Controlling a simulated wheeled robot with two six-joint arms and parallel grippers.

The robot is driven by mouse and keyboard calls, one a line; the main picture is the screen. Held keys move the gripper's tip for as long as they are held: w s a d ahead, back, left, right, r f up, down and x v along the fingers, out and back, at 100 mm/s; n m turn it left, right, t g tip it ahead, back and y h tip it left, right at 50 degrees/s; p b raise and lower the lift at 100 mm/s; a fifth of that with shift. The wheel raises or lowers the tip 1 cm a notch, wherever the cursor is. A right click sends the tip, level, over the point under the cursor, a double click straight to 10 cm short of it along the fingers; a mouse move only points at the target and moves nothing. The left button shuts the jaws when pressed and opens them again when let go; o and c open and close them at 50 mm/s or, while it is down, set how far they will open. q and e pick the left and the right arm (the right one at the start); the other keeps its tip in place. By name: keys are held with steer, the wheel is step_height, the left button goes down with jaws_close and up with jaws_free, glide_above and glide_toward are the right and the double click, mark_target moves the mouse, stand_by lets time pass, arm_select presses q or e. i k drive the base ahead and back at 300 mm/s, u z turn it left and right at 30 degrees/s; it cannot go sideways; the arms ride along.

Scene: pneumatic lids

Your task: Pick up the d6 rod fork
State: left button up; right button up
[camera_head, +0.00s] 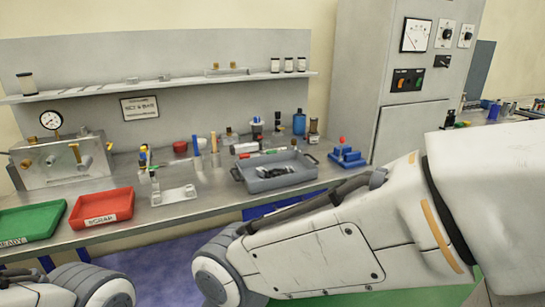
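I cannot single out the d6 rod fork at this size. A grey tray (254,183) with side handles sits on the bench and holds a cluster of small dark and metallic parts (283,171), too small to tell apart. Large white links of my own arm cross the right and lower part of the view, and another rounded piece of mine shows at the bottom left. Neither of my grippers is in view.
A red SCRAP tray (125,213) and a green READY tray (48,226) stand at the bench's left. A metal fixture (175,196), a blue stand with a red knob (346,159) and a box with a gauge (60,160) share the bench. A grey cabinet (369,75) stands behind.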

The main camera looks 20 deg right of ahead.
mark_target(290, 169)
steer(key=z, duration=0.05)
steer(key=i, duration=0.75)
steer(key=z, duration=0.4)
steer(key=i, duration=1.2)
steer(key=z, duration=0.2)
